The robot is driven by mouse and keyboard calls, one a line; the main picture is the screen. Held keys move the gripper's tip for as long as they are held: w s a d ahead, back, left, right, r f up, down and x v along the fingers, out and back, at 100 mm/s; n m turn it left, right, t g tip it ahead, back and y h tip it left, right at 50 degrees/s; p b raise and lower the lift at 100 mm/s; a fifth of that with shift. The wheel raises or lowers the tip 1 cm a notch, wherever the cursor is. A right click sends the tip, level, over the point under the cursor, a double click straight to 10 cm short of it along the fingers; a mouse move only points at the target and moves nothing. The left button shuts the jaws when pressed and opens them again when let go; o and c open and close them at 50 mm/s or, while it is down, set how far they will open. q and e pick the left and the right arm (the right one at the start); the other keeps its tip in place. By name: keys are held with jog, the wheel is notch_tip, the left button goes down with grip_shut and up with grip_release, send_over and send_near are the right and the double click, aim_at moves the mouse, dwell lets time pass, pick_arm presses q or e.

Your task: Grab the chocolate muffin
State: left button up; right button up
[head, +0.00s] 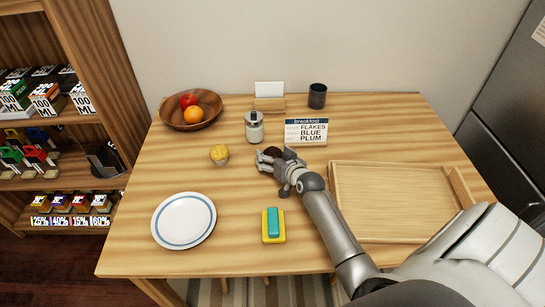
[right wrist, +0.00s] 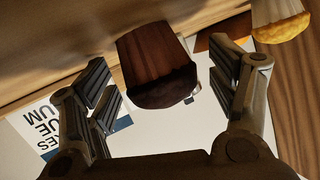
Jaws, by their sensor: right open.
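The chocolate muffin (right wrist: 157,65) is dark brown and sits between the spread fingers of my right gripper (right wrist: 165,95) in the right wrist view, with gaps on both sides. In the head view the muffin (head: 272,151) is partly hidden behind my right gripper (head: 265,160), which reaches over the table from the right. The gripper is open. A second, yellow muffin (head: 219,154) stands to the left of it and also shows at the top right of the right wrist view (right wrist: 281,20). My left gripper is not in view.
Behind the muffin stand a glass jar (head: 254,128) and a breakfast sign (head: 306,132). A wooden tray (head: 395,235) lies right, a plate (head: 184,220) front left, a sponge (head: 273,225) in front, a fruit bowl (head: 171,118) back left. The table's left middle is clear.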

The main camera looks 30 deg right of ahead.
jog(key=shift+w, duration=0.15)
jog(key=shift+c, duration=0.4)
jog(key=c, duration=1.1)
jog(key=shift+o, duration=0.2)
